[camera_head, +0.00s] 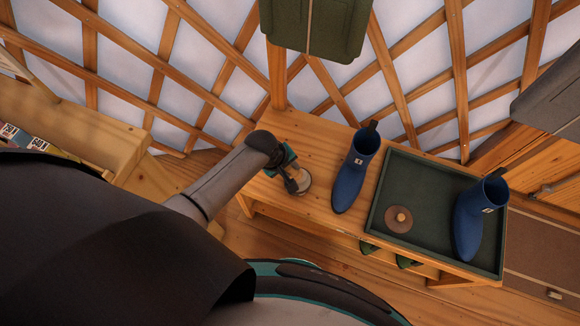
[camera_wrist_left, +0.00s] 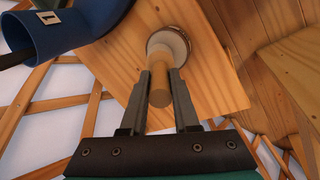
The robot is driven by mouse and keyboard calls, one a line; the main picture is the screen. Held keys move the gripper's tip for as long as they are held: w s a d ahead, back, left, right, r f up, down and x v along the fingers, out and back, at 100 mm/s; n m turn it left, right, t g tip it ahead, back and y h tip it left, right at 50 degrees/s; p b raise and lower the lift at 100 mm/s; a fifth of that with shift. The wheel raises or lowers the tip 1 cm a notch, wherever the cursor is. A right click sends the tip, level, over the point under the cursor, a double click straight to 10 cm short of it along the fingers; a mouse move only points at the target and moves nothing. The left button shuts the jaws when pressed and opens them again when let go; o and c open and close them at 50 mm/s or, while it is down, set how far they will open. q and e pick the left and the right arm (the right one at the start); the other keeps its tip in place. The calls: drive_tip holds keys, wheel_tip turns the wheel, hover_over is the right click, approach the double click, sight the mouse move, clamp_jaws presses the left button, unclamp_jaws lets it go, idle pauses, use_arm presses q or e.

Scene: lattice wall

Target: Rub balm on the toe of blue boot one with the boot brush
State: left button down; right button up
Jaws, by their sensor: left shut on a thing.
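A blue boot marked 1 (camera_head: 355,172) stands upright on the wooden bench, left of the green tray, its toe toward me; part of it shows in the left wrist view (camera_wrist_left: 62,38). My left gripper (camera_head: 289,170) is shut on the wooden handle of the boot brush (camera_head: 298,185), left of this boot and apart from it. In the left wrist view the fingers (camera_wrist_left: 160,80) close around the handle, with the round brush head (camera_wrist_left: 170,42) beyond. I cannot tell whether the brush touches the bench. No balm is clearly visible. My right gripper is not in view.
The green tray (camera_head: 420,168) holds a second blue boot (camera_head: 474,222) and a round brown thing with a knob (camera_head: 398,219). The wooden bench (camera_head: 318,142) is clear behind the brush. A green hanging item (camera_head: 315,25) is above; the lattice wall stands behind.

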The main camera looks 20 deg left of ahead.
use_arm(q)
drive_tip(key=shift+f+b, duration=0.45)
drive_tip(key=shift+f, duration=0.25)
idle(0.6)
drive_tip(key=shift+s+f, duration=0.1)
idle(1.4)
